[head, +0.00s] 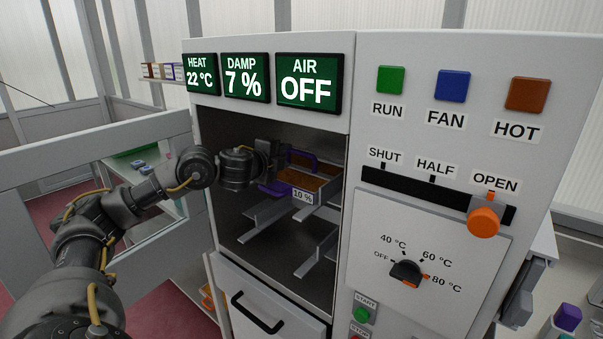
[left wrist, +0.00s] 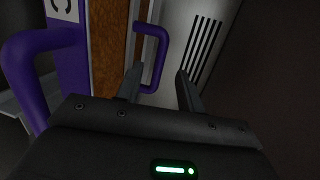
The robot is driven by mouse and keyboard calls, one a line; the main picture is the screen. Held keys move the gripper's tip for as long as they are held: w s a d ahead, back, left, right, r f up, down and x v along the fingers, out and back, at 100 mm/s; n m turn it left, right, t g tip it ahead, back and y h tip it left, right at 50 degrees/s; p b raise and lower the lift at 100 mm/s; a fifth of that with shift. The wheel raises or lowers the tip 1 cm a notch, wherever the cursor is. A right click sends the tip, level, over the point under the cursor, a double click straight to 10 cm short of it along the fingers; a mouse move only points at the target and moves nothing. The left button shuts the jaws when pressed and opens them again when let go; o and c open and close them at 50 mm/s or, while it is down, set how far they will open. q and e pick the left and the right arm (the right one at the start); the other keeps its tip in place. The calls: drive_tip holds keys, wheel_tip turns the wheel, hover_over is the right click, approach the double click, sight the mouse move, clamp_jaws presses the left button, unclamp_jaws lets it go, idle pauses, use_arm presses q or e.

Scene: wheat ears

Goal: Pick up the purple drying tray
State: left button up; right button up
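The purple drying tray (head: 320,184) sits on metal rails inside the open dryer cabinet, with brown grain in it and a "10 %" label on its front. It has a purple handle (head: 303,155) at the far end and another (head: 273,189) at the near end. My left gripper (head: 277,157) reaches into the cabinet beside the tray. In the left wrist view, its two fingers (left wrist: 160,88) are apart, with a purple handle (left wrist: 164,55) appearing between the fingertips. No contact can be made out. The tray (left wrist: 70,70) also shows there. My right gripper is not in view.
The cabinet's side walls and lower metal rails (head: 262,228) surround the arm closely. A closed drawer (head: 265,312) is below. The control panel (head: 455,190) is on the right, with its orange slider (head: 484,221) at OPEN. An open door (head: 150,250) stands at left.

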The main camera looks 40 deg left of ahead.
sight(295, 152)
use_arm(q)
drive_tip(key=shift+x, duration=1.2)
drive_tip(key=shift+w+r+p, duration=0.1)
drive_tip(key=shift+w+p, duration=0.1)
drive_tip(key=shift+p, duration=0.1)
drive_tip(key=p+x, duration=0.1)
drive_tip(key=x, duration=0.4)
drive_tip(key=shift+s+a, duration=0.1)
drive_tip(key=shift+s, duration=0.15)
clamp_jaws()
